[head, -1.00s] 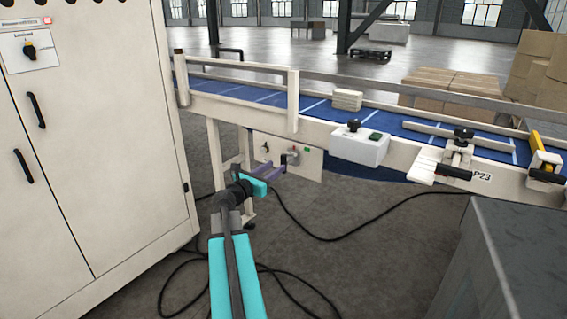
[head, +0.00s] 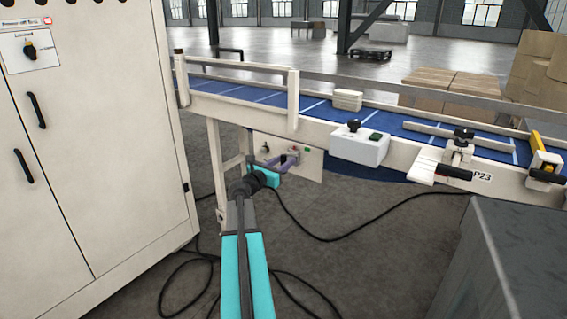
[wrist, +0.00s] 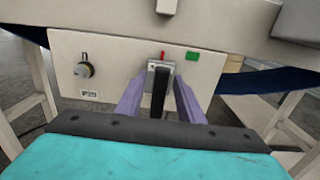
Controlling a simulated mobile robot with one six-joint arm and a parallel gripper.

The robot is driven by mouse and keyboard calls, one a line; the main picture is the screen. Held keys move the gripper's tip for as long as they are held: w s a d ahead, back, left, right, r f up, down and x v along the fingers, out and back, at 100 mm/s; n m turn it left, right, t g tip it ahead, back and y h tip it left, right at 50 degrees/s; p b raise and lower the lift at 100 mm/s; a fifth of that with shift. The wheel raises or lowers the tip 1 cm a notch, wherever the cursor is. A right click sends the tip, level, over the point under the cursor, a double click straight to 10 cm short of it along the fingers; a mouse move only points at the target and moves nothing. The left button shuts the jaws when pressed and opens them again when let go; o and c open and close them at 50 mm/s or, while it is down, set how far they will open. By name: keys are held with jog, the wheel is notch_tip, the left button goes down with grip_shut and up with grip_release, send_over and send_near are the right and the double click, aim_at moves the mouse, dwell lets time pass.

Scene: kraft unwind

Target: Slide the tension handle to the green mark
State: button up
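A pale panel (wrist: 110,60) under the conveyor carries the black tension handle (wrist: 159,92) on a grey metal mount. A red mark (wrist: 163,56) is just above the mount, and a green mark (wrist: 193,56) is to its right. The handle is at the red mark, left of the green one. My gripper (wrist: 160,102) is open, with its purple fingers on either side of the handle and visible gaps between. In the head view, my gripper (head: 287,162) is close in front of the panel (head: 312,165) and hides most of the handle.
A round knob (wrist: 84,70) sits on the panel's left. The conveyor frame (wrist: 230,20) overhangs the panel, with legs at both sides. A cream cabinet (head: 100,150) stands left, and a grey box (head: 520,250) stands right. Black cables (head: 340,235) lie on the floor.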

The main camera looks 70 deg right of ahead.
aim_at(296, 165)
grip_shut()
jog(key=shift+s, duration=0.1)
jog(key=s, duration=0.1)
jog(key=s+a, duration=0.1)
jog(key=s, duration=0.3)
jog(key=shift+s+a+p, duration=0.15)
jog(key=shift+a+p, duration=0.1)
jog(key=shift+p, duration=0.15)
grip_release()
